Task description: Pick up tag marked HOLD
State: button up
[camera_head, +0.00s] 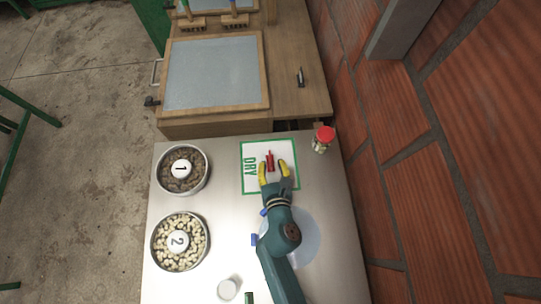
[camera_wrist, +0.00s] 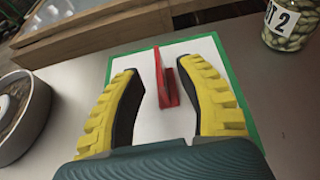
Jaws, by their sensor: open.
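A small red tag (camera_head: 269,162) stands on the white DRY mat (camera_head: 250,183) with a green border. In the wrist view the red tag (camera_wrist: 166,80) lies between and just beyond the yellow fingertips of my gripper (camera_wrist: 160,78). I see it almost edge-on, so no HOLD marking can be read. My gripper (camera_head: 274,171) is open over the mat, with a finger on either side of the tag and no visible contact.
A jar with a red lid (camera_head: 322,139) stands right of the mat, near the brick wall. Bowls marked 1 (camera_head: 183,187) and 2 (camera_head: 166,257) stand at the left. A wood-framed tank (camera_head: 265,82) lies beyond the table. A white cup (camera_head: 228,289) stands at the front.

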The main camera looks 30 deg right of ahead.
jog(key=b+x, duration=0.1)
jog(key=x, duration=0.5)
jog(key=shift+w+b, duration=0.25)
jog(key=shift+b, duration=0.15)
jog(key=shift+s+a, duration=0.1)
grip_shut()
